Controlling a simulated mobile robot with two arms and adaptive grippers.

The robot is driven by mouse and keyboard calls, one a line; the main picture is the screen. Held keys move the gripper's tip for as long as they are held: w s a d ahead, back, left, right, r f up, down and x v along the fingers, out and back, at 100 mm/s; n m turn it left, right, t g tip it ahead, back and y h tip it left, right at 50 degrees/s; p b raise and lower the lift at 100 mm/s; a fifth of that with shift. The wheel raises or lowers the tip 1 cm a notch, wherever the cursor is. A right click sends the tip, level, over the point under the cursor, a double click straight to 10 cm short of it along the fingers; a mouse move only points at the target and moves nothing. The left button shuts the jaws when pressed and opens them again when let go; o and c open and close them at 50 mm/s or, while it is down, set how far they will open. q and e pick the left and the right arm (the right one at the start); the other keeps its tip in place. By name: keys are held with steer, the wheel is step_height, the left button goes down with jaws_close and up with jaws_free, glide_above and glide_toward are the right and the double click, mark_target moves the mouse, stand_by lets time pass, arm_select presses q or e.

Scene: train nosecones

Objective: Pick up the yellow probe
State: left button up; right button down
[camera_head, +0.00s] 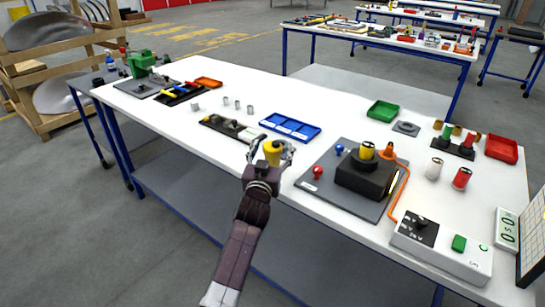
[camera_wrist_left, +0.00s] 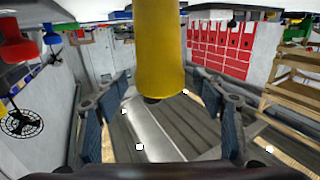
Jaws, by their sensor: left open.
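My left gripper (camera_head: 272,146) is at the front edge of the white table, with its fingers apart. A yellow cylinder (camera_head: 271,153), which looks like the yellow probe, shows between the fingers in the head view. In the left wrist view the yellow cylinder (camera_wrist_left: 160,50) comes in from the top, between the open fingers (camera_wrist_left: 162,118). Gaps show on both sides, so neither finger touches it there. Its other end is out of the wrist view. My right gripper is not in view.
A grey plate with a black block (camera_head: 365,179), a yellow-topped cylinder (camera_head: 367,150) and red (camera_head: 318,172) and blue knobs stands to the right. A blue tray (camera_head: 290,127) lies behind the gripper. A dark tray (camera_head: 232,130) with small parts lies left.

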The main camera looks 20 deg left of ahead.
arm_select(q)
steer(key=shift+w+a, duration=0.1)
steer(key=shift+w, duration=0.55)
steer(key=c, duration=1.3)
